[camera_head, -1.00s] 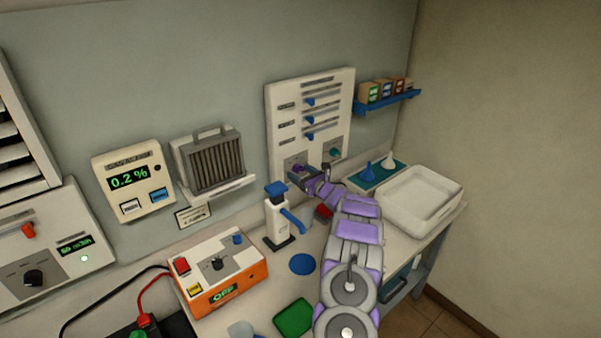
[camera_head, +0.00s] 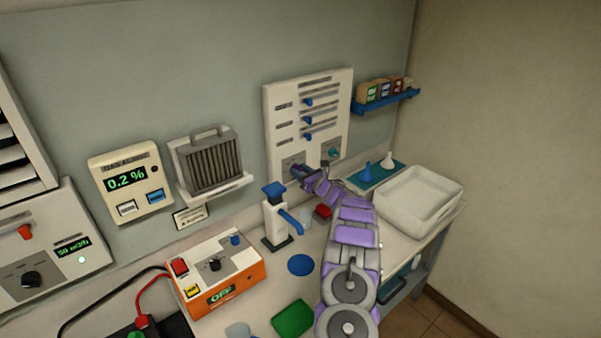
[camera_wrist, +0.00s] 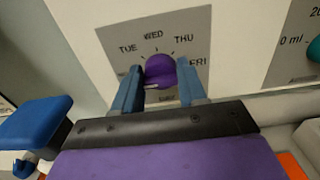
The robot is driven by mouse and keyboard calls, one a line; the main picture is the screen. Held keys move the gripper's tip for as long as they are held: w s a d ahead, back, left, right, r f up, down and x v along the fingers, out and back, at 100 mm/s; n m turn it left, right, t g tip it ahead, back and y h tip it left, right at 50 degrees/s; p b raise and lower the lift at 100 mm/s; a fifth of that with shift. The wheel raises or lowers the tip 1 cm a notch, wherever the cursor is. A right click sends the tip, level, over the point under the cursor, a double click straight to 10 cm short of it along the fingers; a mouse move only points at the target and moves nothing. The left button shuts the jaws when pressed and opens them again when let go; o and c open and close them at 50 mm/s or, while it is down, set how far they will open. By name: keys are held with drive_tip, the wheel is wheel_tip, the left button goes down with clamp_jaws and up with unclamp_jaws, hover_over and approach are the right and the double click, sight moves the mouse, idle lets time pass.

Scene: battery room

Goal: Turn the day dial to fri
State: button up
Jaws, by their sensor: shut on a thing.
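The day dial is a purple knob (camera_wrist: 160,70) on a grey plate (camera_wrist: 190,28) in the wrist view. The plate's labels TUE, WED, THU and FRI show around it; lower labels are partly hidden by my gripper. My gripper (camera_wrist: 160,84) has its two blue-grey fingers on either side of the knob, shut on it. Which label the knob points at cannot be told. In the head view my gripper (camera_head: 297,170) reaches the lower left of the white wall panel (camera_head: 283,97), where it hides most of the dial.
A teal knob (camera_head: 333,153) sits right of the dial on the panel. A white pump with a blue top (camera_head: 274,190) stands left of my arm. A red block (camera_head: 322,212) lies close to the arm. A white tray (camera_head: 440,212) is at the right.

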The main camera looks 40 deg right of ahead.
drive_tip(key=shift+f, duration=0.1)
drive_tip(key=shift+c, duration=1.3)
drive_tip(key=shift+a, duration=0.1)
